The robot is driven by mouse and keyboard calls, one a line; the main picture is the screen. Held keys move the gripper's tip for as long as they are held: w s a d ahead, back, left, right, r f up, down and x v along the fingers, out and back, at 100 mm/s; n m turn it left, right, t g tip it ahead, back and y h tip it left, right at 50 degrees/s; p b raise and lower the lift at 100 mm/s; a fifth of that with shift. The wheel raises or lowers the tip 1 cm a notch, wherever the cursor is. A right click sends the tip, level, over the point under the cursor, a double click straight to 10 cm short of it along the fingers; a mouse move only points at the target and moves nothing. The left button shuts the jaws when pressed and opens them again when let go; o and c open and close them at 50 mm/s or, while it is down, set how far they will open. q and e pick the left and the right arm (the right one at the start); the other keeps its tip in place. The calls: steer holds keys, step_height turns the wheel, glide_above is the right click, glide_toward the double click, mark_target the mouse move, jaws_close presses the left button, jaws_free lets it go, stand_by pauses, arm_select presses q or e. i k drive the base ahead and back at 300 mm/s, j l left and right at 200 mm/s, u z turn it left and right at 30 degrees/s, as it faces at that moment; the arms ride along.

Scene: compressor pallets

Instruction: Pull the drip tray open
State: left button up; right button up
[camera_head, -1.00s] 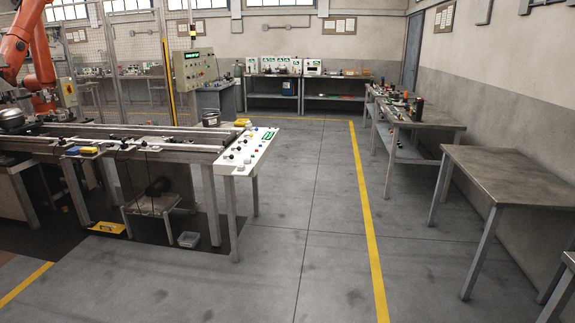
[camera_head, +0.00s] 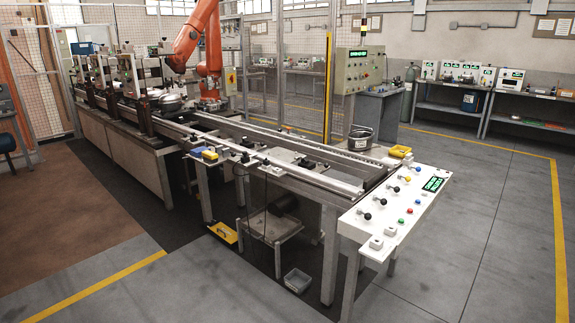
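No part is clearly recognisable as the drip tray. Under the conveyor line (camera_head: 345,188), a shallow yellow tray (camera_head: 222,232) sits low near the left end of a small grey stand (camera_head: 270,226). I cannot tell whether any of these is the drip tray. Neither of my grippers is in view.
A white control panel (camera_head: 400,208) with knobs and buttons stands at the line's right end. An orange robot arm (camera_head: 200,40) stands behind the line. Open floor (camera_head: 200,285) lies in front. A bench (camera_head: 470,105) is at the back right.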

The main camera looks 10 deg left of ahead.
mark_target(283, 228)
steer(key=i+j+u, duration=0.35)
steer(key=i, duration=0.25)
steer(key=i+u, duration=0.35)
steer(key=i, duration=0.3)
steer(key=i+l+u, duration=0.15)
steer(key=i+u, duration=0.2)
steer(key=i, duration=0.25)
steer(key=i+z, duration=0.15)
steer(key=i, duration=0.3)
steer(key=i+j+z, duration=0.15)
steer(key=i, duration=0.3)
steer(key=i+j+z, duration=0.15)
steer(key=i, duration=0.3)
